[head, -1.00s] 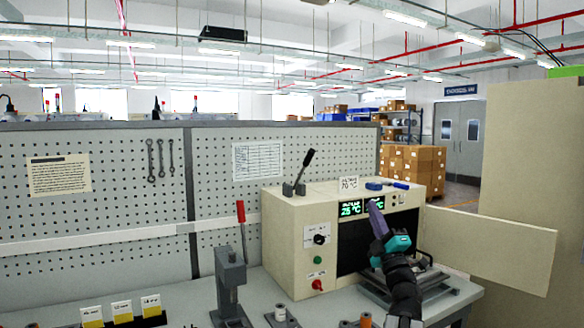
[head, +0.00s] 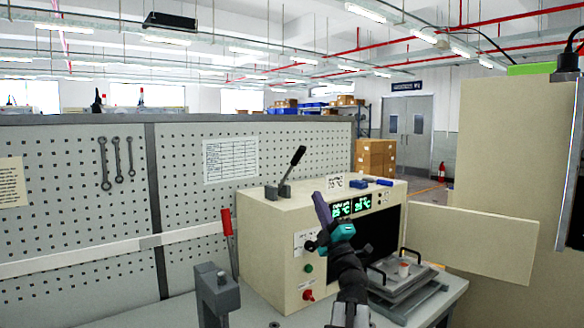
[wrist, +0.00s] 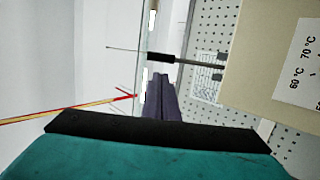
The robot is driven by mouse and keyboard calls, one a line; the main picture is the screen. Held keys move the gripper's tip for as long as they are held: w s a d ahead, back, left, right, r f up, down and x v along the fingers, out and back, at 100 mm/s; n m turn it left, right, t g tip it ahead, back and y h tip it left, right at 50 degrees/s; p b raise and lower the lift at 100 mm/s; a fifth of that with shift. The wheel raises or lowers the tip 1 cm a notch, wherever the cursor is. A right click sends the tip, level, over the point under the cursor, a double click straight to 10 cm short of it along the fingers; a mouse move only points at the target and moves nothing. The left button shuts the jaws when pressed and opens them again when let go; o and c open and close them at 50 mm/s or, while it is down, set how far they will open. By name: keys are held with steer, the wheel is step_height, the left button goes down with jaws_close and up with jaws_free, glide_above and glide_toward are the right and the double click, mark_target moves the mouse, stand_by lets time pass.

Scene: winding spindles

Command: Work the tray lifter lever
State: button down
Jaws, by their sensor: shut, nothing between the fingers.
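A lever with a black handle (head: 296,160) stands on top of the cream oven (head: 262,240), tilted to the right. In the wrist view a black handle on a grey rod (wrist: 162,57) lies across the picture, beyond my fingers. My gripper (head: 320,205) has purple fingers and a teal body. It is shut and empty, pointing up in front of the oven, lower than the lever handle and right of it. In the wrist view the closed fingers (wrist: 160,95) appear below the handle, with no contact visible. A tray with handles (head: 405,283) sits at the oven's open front.
The oven door (head: 470,240) stands open to the right. A red-handled lever (head: 227,222) and a grey fixture (head: 215,295) are to the left. Blue items (head: 370,183) lie on the oven top. A pegboard (head: 80,220) rises behind the bench.

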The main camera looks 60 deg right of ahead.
steer(key=shift+w, duration=0.15)
steer(key=shift+w+r, duration=0.1)
steer(key=p, duration=0.5)
glide_toward(299, 158)
steer(key=shift+x, duration=3.25)
steer(key=shift+d, duration=0.1)
